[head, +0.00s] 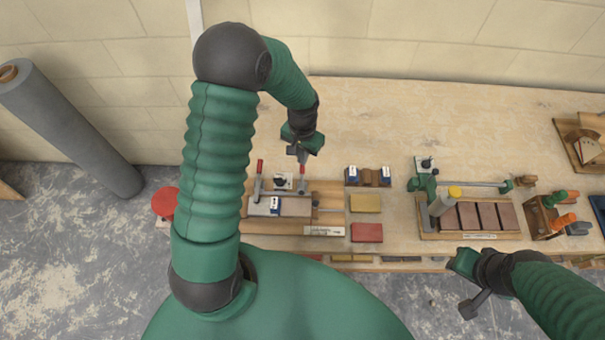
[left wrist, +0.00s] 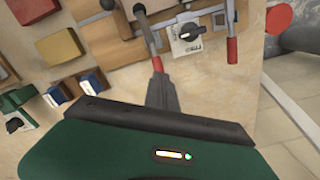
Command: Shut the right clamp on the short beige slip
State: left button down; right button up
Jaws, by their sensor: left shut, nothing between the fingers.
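The clamp fixture (head: 330,214) is on the bench at centre left, with two red-handled clamps. The right clamp (head: 302,175) is just below my left gripper (head: 300,155). In the left wrist view, the right clamp's red handle (left wrist: 157,64) is at the tips of my left gripper (left wrist: 161,88), which is shut and empty; I cannot tell if they touch. The left clamp (head: 258,180) also shows in the wrist view (left wrist: 232,50). A pale grey-beige piece (head: 260,209) lies in the fixture; I cannot tell whether it is the short slip.
A black knob on a white plate (head: 283,181) sits between the clamps. Yellow (head: 365,203) and red (head: 367,233) blocks lie right of the fixture, below a blue-ended holder (head: 368,177). A tray with brown tiles (head: 470,235) stands farther right. The bench's back is clear.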

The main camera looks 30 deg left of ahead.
pick_arm(q)
jog(key=shift+w+f, duration=0.1)
jog(key=shift+f, duration=0.25)
notch_tip(320, 180, up, 7)
jog(key=p, duration=0.6)
jog(key=s+d+r+t+b, duration=0.1)
jog(key=s+d+t+b, duration=0.1)
jog(key=s+d+b, duration=0.6)
jog(key=shift+s+t+b, duration=0.3)
jog(key=shift+s+b, duration=0.55)
jog(key=shift+s, duration=0.4)
jog(key=shift+s+d+r, duration=0.1)
jog(key=shift+s, duration=0.05)
